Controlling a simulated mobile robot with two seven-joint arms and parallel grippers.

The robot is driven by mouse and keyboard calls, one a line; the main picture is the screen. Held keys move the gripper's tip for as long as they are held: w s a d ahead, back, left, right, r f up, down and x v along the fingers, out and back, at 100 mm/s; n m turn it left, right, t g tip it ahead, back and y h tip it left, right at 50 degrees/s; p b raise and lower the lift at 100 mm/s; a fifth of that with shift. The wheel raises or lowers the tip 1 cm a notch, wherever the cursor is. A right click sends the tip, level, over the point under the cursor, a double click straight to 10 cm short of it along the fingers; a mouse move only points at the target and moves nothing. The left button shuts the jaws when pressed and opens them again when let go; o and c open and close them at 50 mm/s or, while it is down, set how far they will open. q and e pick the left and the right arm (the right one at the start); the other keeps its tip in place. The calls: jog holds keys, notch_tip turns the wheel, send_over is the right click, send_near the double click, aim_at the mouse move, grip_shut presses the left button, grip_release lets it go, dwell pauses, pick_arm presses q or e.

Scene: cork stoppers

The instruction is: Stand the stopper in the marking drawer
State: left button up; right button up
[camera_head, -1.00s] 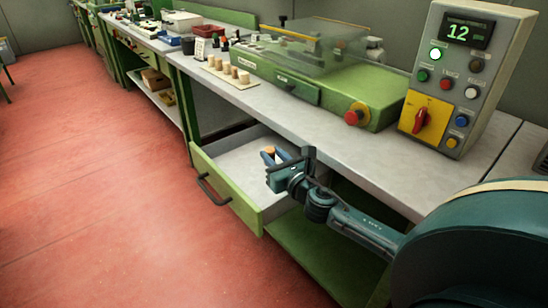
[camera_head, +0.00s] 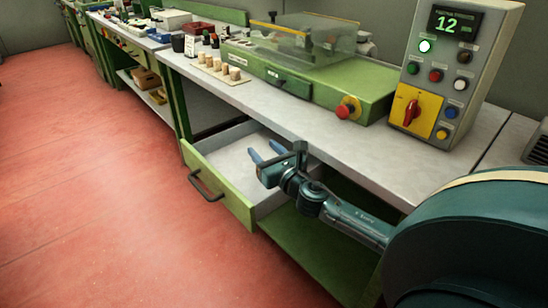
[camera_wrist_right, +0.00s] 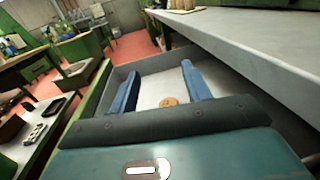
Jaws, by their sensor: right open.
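The open drawer (camera_head: 218,184) has a green front, a dark handle and a pale inside. My right gripper (camera_head: 265,152) is over the drawer with its blue fingers spread. The right wrist view shows both fingers (camera_wrist_right: 161,75) apart, with nothing clamped between them. There, a round tan end of a cork stopper (camera_wrist_right: 168,101) shows low between the fingers, near the palm, against the pale drawer floor. Its side is barely visible, so I cannot be sure it stands upright. In the head view this stopper is hidden behind my gripper. My left gripper is not in view.
Several cork stoppers stand on a board (camera_head: 206,69) on the bench top. A green machine (camera_head: 310,84) with a clear cover and a control box (camera_head: 456,75) stand behind the drawer. The bench edge overhangs close to my right arm. The red floor at left is clear.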

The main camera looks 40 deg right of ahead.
jog(key=shift+s+f, duration=0.45)
jog(key=shift+s, duration=0.25)
jog(key=s, duration=0.3)
jog(key=shift+s+a+r, duration=0.15)
jog(key=shift+s, duration=0.1)
jog(key=s, duration=0.7)
jog(key=s+a+f+m, duration=0.1)
jog(key=m, duration=0.2)
jog(key=s+a+f+m+g, duration=0.1)
jog(key=a+f+m, duration=0.1)
jog(key=s+a+f+m+g+y, duration=0.1)
jog(key=a+f+m, duration=0.1)
jog(key=m, duration=0.1)
jog(key=shift+s+a+m, duration=0.15)
jog(key=shift+s+m, duration=0.05)
jog(key=shift+m, duration=0.1)
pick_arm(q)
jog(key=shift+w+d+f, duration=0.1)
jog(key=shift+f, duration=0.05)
pick_arm(e)
jog(key=s+a+f+m+g+y, duration=0.1)
jog(key=s+a+m, duration=0.3)
jog(key=a+m, duration=0.4)
jog(key=s+a+f+m+g+y, duration=0.2)
jog(key=s+a+m, duration=0.3)
jog(key=m, duration=1.1)
jog(key=a+f+y, duration=0.1)
jog(key=a, duration=0.2)
jog(key=shift+a+m+y, duration=0.25)
jog(key=shift+m+y, duration=0.05)
